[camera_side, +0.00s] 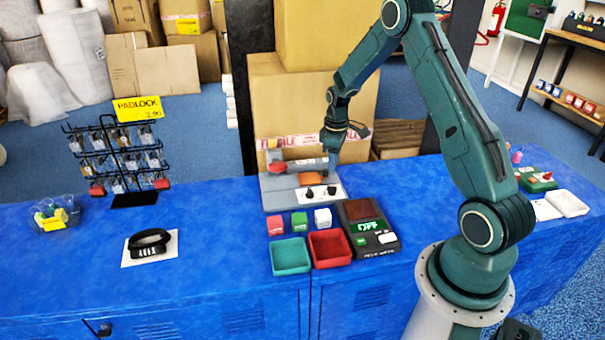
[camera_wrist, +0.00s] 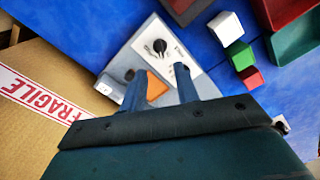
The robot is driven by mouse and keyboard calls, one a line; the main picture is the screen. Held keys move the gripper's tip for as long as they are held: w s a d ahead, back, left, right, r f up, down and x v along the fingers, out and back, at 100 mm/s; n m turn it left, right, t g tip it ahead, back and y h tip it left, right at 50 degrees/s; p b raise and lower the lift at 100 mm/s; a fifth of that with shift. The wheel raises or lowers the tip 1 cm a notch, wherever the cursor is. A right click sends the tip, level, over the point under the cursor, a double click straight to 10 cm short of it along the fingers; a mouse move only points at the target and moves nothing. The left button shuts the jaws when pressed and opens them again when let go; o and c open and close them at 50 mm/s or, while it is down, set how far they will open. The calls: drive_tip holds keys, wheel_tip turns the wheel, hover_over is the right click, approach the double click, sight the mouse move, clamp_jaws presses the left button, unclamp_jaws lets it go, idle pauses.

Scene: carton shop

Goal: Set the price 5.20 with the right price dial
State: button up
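The grey labelling device (camera_side: 275,197) stands on the blue counter, with a white panel holding two dark price dials. The right price dial (camera_side: 331,190) is beside the left dial (camera_side: 310,193). My gripper (camera_side: 331,163) is above the back of the device, apart from the dials. In the wrist view its two fingers (camera_wrist: 160,92) are spread, with nothing held between them, over an orange patch (camera_wrist: 155,88).
Red (camera_side: 275,225), green (camera_side: 299,222) and white (camera_side: 322,218) cubes stand in front of the device. Teal (camera_side: 290,270) and red (camera_side: 330,262) trays and a dark scale (camera_side: 385,248) are nearer. A FRAGILE carton (camera_wrist: 35,125) is close behind. The left counter holds a padlock rack (camera_side: 125,160).

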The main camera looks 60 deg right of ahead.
drive_tip(key=shift+r, duration=2.55)
drive_tip(key=s+a+r+m+t, duration=0.1)
drive_tip(key=s+a+r, duration=0.3)
drive_tip(key=a+r, duration=0.45)
drive_tip(key=s+a+r+t, duration=0.2)
drive_tip(key=s+a+r, duration=0.1)
drive_tip(key=a+r, duration=0.55)
drive_tip(key=s+a+r+m+t, duration=0.1)
drive_tip(key=s+a, duration=0.3)
drive_tip(key=s, duration=0.4)
drive_tip(key=s+a+r+m+t, duration=0.1)
drive_tip(key=s+a+r, duration=0.3)
drive_tip(key=s, duration=0.4)
drive_tip(key=shift+s+a+r+t, duration=0.2)
drive_tip(key=shift+s+a+t, duration=0.1)
drive_tip(key=shift+a, duration=0.15)
